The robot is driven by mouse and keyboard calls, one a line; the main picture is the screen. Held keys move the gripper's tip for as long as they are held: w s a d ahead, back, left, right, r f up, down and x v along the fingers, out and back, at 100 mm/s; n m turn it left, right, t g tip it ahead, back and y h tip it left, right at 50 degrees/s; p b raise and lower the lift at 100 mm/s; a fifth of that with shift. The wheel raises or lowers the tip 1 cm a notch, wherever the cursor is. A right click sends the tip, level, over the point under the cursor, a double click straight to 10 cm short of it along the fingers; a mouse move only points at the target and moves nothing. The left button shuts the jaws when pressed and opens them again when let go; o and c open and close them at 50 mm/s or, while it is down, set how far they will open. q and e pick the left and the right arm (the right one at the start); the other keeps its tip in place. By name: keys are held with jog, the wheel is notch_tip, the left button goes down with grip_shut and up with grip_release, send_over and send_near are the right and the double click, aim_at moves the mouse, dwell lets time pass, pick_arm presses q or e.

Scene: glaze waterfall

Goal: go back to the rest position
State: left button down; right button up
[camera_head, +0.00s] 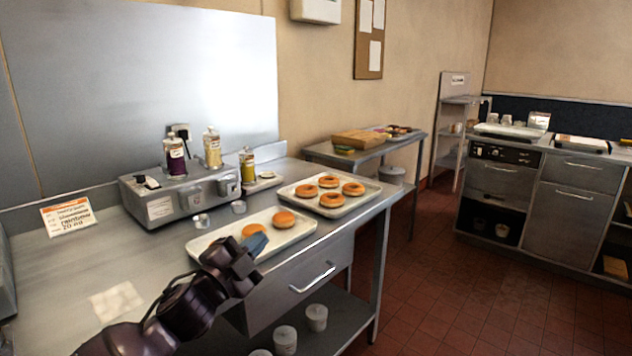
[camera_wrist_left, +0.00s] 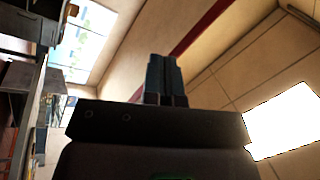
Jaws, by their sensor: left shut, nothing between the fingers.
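My left gripper (camera_head: 254,245) is in the head view, raised in front of the steel counter (camera_head: 60,290) and overlapping the near tray (camera_head: 290,236). Its fingers are shut with nothing between them. In the left wrist view the closed fingers (camera_wrist_left: 161,78) stand side by side against the beige wall and ceiling. My left arm comes in from the bottom left. My right gripper does not show.
A dispenser (camera_head: 180,196) with bottles stands at the back, beside a sign (camera_head: 68,216). The red tiled floor (camera_head: 440,290) on the right is clear.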

pick_arm(q)
jog(key=s+a+f+n+g+y, duration=0.1)
jog(key=s+a+f+n+y, duration=0.25)
jog(key=f, duration=0.25)
jog(key=s+a+f+n+y+p, duration=0.1)
jog(key=s+a+f+n+y, duration=0.1)
jog(key=s+f+n, duration=0.35)
jog(key=s+a+f+n+g+y, duration=0.1)
jog(key=s+a+f+n+y, duration=0.15)
jog(key=f, duration=0.45)
jog(key=s+a+f+n+g+y, duration=0.1)
jog(key=s+a+f+n, duration=0.1)
jog(key=s+f, duration=0.3)
jog(key=s+a+f+n+g+y+p, duration=0.1)
jog(key=s+f, duration=0.4)
jog(key=s, duration=0.6)
jog(key=s+a+f+n+g+y, duration=0.1)
jog(key=s+a+f+n+g, duration=0.1)
jog(key=s+a+f, duration=0.3)
jog(key=s+n, duration=0.1)
jog(key=s, duration=0.3)
jog(key=shift+a+f+y+p, duration=0.2)
jog(key=shift+y+p, duration=0.1)
jog(key=shift+y, duration=0.1)
jog(key=shift+w+d, duration=0.1)
